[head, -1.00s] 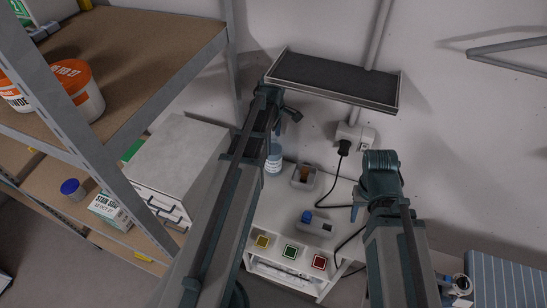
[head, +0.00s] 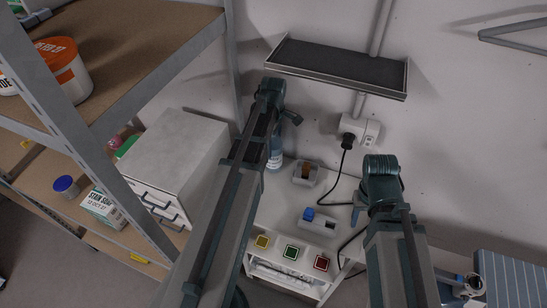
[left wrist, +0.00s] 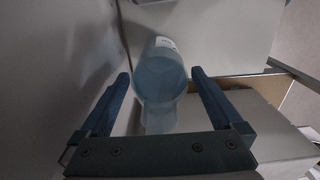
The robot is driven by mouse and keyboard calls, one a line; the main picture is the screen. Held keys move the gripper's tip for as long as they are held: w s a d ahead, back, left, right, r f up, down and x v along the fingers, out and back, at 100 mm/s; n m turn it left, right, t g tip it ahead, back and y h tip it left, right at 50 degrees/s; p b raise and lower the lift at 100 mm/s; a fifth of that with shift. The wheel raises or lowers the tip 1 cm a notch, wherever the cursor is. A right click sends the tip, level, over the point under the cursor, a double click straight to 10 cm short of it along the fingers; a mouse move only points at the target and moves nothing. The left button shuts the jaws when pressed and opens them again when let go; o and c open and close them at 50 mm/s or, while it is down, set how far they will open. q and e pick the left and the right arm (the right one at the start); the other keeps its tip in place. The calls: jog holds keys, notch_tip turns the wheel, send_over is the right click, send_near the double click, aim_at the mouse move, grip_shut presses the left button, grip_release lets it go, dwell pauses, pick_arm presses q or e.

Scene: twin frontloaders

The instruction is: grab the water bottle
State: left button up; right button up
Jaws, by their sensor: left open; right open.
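The water bottle (head: 275,154) is pale blue and translucent with a white label. It stands on the white bench (head: 280,206), partly hidden behind my left arm in the head view. In the left wrist view the bottle (left wrist: 160,78) appears between the two blue fingers of my open left gripper (left wrist: 160,74), with a gap on each side. I cannot tell how far ahead of the fingertips it is. In the head view the left fingers are mostly hidden by the arm. My right gripper (head: 357,213) is open and empty, to the right of the bench top.
A grey drawer cabinet (head: 178,150) stands left of the bottle. A dark wall shelf (head: 335,68) hangs above the bench. A grey holder (head: 306,174) and a blue-knobbed device (head: 318,222) sit right of the bottle. A black cable (head: 338,185) hangs from the wall socket.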

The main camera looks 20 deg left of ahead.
pick_arm(q)
notch_tip(320, 180, down, 2)
jog(key=shift+f+b, duration=0.25)
jog(key=shift+b, duration=0.5)
jog(key=shift+r, duration=0.1)
grip_shut()
